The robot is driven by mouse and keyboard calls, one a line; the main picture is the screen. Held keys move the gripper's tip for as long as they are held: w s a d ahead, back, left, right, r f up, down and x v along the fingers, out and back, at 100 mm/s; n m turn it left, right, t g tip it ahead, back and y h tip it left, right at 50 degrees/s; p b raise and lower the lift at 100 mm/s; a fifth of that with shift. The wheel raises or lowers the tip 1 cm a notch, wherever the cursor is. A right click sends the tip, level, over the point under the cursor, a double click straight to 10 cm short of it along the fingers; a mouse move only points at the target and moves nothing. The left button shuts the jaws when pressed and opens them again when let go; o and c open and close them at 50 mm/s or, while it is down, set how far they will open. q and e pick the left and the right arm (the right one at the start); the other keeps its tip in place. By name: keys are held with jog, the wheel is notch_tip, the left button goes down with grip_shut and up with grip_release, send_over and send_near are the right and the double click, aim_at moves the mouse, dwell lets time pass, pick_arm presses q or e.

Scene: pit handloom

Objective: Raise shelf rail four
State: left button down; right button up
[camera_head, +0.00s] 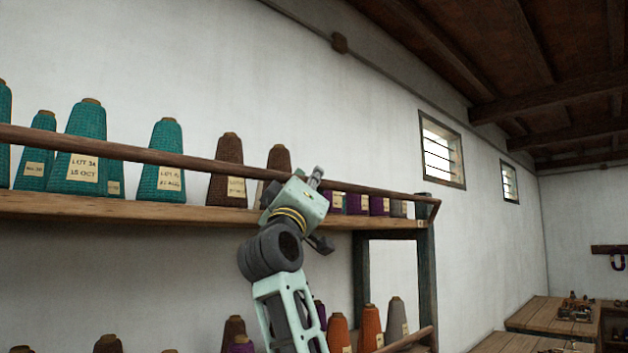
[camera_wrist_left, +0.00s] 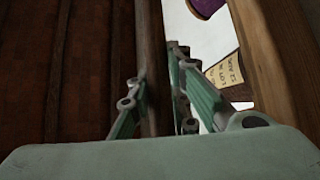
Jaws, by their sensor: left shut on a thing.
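The shelf rail (camera_head: 150,156) is a long, thin brown wooden bar. In the head view it slants across the front of the upper shelf, above the board and in front of the yarn cones. My left gripper (camera_head: 318,203) is at the rail near its right end. In the left wrist view the rail (camera_wrist_left: 150,55) runs between the fingers of my left gripper (camera_wrist_left: 158,100), which is shut on it. My gripper and wrist hide part of the rail and some cones in the head view. My right gripper is in neither view.
The shelf board (camera_head: 90,206) bears teal cones (camera_head: 85,140), brown cones (camera_head: 228,165) and purple ones behind the rail. A dark shelf post (camera_head: 427,270) stands right of my gripper. Another rail (camera_head: 408,339) and orange cones (camera_head: 370,325) are below. Wooden tables stand at far right.

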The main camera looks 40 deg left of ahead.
pick_arm(q)
jog(key=c, duration=1.9)
grip_release()
jog(key=shift+a+f, duration=0.2)
jog(key=shift+o, duration=1.3)
jog(key=shift+a, duration=0.3)
jog(key=shift+d, duration=0.1)
jog(key=shift+d+r, duration=0.1)
jog(key=shift+d, duration=0.05)
